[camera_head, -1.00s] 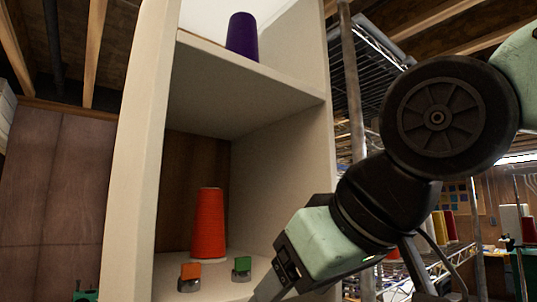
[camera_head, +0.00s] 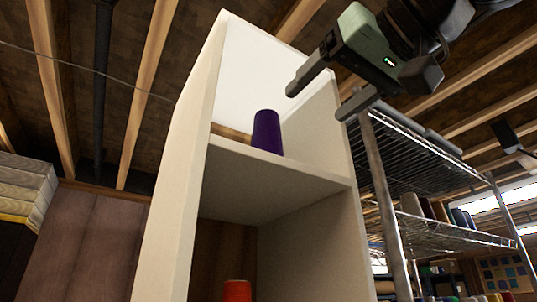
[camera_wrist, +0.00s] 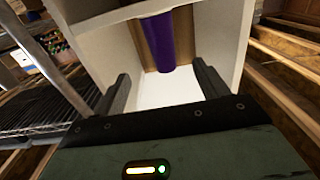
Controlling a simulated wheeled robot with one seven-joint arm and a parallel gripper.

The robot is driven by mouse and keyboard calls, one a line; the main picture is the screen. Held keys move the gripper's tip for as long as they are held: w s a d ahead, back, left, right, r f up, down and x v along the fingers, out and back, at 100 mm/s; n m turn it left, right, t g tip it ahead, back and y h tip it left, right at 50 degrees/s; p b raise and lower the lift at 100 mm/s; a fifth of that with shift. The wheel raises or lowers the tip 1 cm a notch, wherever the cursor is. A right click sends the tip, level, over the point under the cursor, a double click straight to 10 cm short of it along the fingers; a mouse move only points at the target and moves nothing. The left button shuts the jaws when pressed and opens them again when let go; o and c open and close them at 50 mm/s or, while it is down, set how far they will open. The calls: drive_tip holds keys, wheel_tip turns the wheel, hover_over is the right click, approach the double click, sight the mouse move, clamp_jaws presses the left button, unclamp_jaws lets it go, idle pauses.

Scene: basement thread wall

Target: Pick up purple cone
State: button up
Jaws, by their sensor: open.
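The purple cone (camera_head: 267,132) stands upright on the upper shelf (camera_head: 285,168) of a tall pale cabinet, near the shelf's front edge. My gripper (camera_head: 317,101) is open and empty, up and to the right of the cone in the head view, apart from it. In the wrist view the purple cone (camera_wrist: 159,42) shows at the top centre, beyond and between the two open fingers of my gripper (camera_wrist: 163,82).
An orange-red cone (camera_head: 237,290) shows in the compartment below, mostly cut off. The cabinet's side walls (camera_head: 182,150) flank the shelf. A wire rack (camera_head: 425,150) stands to the right. Wooden ceiling beams (camera_head: 150,90) run overhead.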

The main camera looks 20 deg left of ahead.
sight(276, 138)
drive_tip(key=p+x, duration=0.5)
drive_tip(key=x, duration=0.6)
drive_tip(key=shift+r, duration=0.15)
drive_tip(key=shift+w+a+p, duration=0.35)
drive_tip(key=shift+a+p, duration=0.05)
drive_tip(key=shift+a, duration=0.05)
drive_tip(key=p+x, duration=0.3)
drive_tip(key=shift+w+a, duration=0.25)
drive_tip(key=shift+a, duration=0.1)
drive_tip(key=shift+w+a+f+p, duration=0.25)
drive_tip(key=shift+w+a+p, duration=0.15)
drive_tip(key=shift+w+a, duration=0.05)
drive_tip(key=c, duration=1.1)
drive_tip(key=shift+r+p, duration=1.55)
drive_tip(key=shift+r, duration=3.5)
drive_tip(key=shift+c, duration=0.2)
